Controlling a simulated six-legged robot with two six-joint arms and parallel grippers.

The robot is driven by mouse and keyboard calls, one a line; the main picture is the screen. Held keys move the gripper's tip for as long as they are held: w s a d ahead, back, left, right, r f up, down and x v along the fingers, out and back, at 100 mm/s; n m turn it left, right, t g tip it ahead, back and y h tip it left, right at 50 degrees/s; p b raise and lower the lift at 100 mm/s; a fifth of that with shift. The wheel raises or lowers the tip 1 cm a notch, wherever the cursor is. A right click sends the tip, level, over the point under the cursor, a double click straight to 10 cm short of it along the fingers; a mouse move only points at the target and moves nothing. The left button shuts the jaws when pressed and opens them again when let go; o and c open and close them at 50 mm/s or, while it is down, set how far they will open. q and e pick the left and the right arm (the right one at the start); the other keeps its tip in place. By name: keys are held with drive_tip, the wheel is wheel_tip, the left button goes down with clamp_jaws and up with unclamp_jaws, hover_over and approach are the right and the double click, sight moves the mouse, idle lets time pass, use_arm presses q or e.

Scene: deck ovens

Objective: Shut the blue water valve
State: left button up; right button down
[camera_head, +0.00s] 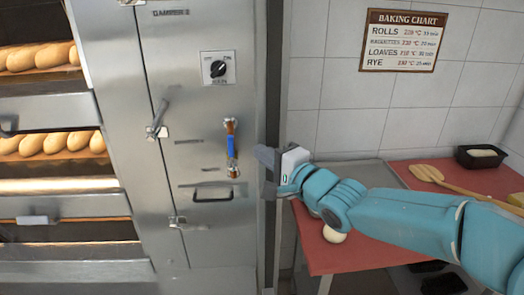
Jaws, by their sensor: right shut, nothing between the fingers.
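The blue water valve (232,147) is on the steel oven panel, left of the middle of the view. Its blue lever stands nearly upright, between brass-coloured fittings above and below. My right gripper (264,172) is just to the right of the valve and a little lower, apart from it in the picture. Its fingers point left toward the panel, are shut and hold nothing. The teal right arm comes in from the right. My left gripper is not in view.
A black dial (218,69) and a small handle (212,192) are on the same panel. Oven decks with loaves (45,143) are at the left. A red table (395,168) with a dough ball (334,235), a wooden peel (428,173) and a black tin (480,157) lies around my arm.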

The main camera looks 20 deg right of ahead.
sight(231, 151)
drive_tip(key=p+x, duration=0.1)
drive_tip(key=x, duration=0.6)
drive_tip(key=shift+w, duration=0.35)
